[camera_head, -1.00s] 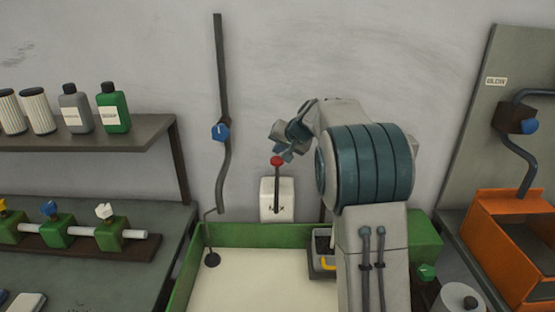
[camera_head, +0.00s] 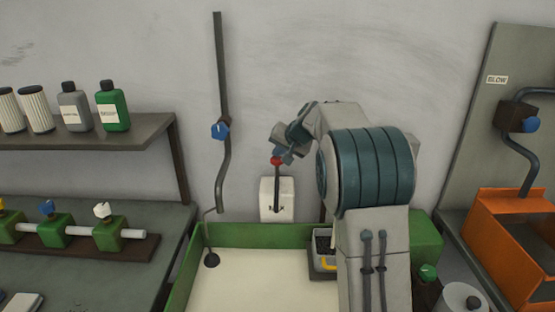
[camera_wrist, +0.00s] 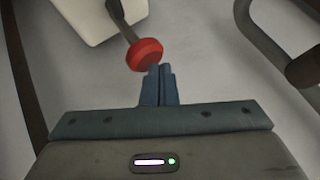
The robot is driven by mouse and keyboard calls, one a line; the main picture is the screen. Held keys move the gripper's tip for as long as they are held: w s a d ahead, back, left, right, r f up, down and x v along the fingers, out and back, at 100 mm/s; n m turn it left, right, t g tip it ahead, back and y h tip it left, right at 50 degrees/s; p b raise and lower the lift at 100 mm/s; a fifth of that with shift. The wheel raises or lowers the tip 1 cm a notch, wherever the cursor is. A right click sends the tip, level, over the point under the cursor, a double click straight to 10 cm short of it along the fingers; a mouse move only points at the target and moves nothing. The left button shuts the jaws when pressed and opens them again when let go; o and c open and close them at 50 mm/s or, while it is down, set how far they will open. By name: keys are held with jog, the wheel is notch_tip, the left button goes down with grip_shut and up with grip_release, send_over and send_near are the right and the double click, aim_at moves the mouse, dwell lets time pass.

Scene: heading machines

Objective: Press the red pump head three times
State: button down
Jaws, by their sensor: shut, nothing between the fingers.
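The red pump head (camera_head: 276,160) tops a dark stem rising from a white dispenser box (camera_head: 268,205) on the wall behind the green tray. In the wrist view the red pump head (camera_wrist: 145,54) lies just beyond my fingertips, with the white dispenser (camera_wrist: 88,14) behind it. My gripper (camera_head: 283,156) is at the upper right of the pump head, its tips very close to it. In the wrist view my gripper (camera_wrist: 160,68) has its fingers together and empty, their tips at the red head's lower right edge. I cannot tell whether they touch.
A green-walled tray (camera_head: 265,235) stands below. A pipe with a blue valve (camera_head: 220,131) runs up the wall to the left. A shelf with bottles (camera_head: 112,105) is farther left. An orange bin (camera_head: 512,240) stands at right. The wall above the dispenser is clear.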

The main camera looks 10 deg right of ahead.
jog(key=shift+f+b, duration=0.95)
jog(key=shift+f, duration=0.2)
dwell(0.8)
jog(key=shift+r, duration=0.1)
jog(key=shift+r+p, duration=1.1)
jog(key=shift+r, duration=0.5)
jog(key=shift+r+p, duration=1.85)
jog(key=shift+r, duration=0.7)
